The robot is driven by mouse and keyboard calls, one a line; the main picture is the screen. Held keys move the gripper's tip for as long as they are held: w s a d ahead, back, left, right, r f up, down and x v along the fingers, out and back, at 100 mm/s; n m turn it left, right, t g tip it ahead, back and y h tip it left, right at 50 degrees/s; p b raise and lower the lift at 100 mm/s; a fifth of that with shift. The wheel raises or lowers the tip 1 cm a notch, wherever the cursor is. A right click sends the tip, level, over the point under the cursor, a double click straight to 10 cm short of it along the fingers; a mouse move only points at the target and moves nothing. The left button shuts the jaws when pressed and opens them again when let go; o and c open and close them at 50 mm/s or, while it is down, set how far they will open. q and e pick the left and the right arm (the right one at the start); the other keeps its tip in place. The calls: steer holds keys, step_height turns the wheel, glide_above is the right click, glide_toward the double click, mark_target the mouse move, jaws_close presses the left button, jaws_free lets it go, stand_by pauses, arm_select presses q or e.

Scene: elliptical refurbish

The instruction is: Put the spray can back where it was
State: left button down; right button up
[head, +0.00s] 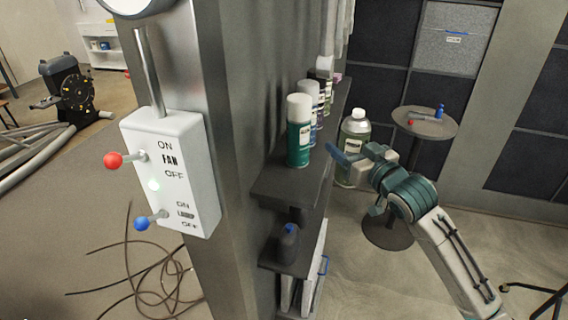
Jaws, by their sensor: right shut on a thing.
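The finger hides part of the can's body. The upper dark shelf (282,185) holds a green can with a white cap (299,130) near its front end. Several more cans (316,103) stand in a row behind it. The held can is apart from the row. My left gripper is not in view.
A lower shelf holds a dark bottle with a blue top (288,243). A metal pillar with a white fan switch box (172,172) stands left of the shelves. A small round table (440,128) with small items stands behind my right arm. Cables lie on the floor.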

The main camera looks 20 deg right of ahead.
steer(key=w+a+f+p, duration=0.1)
steer(key=w+a+p, duration=0.1)
steer(key=a, duration=0.2)
steer(key=w+a+f+p, duration=0.1)
steer(key=w+a+p, duration=0.1)
steer(key=w+a, duration=0.1)
steer(key=w+a+f+p, duration=0.2)
steer(key=a, duration=0.3)
steer(key=shift+w+a, duration=0.3)
steer(key=shift+a, duration=0.1)
steer(key=shift+f, duration=0.3)
steer(key=shift+f, duration=0.1)
steer(key=shift+f, duration=0.15)
steer(key=o, duration=1.1)
steer(key=shift+s, duration=0.15)
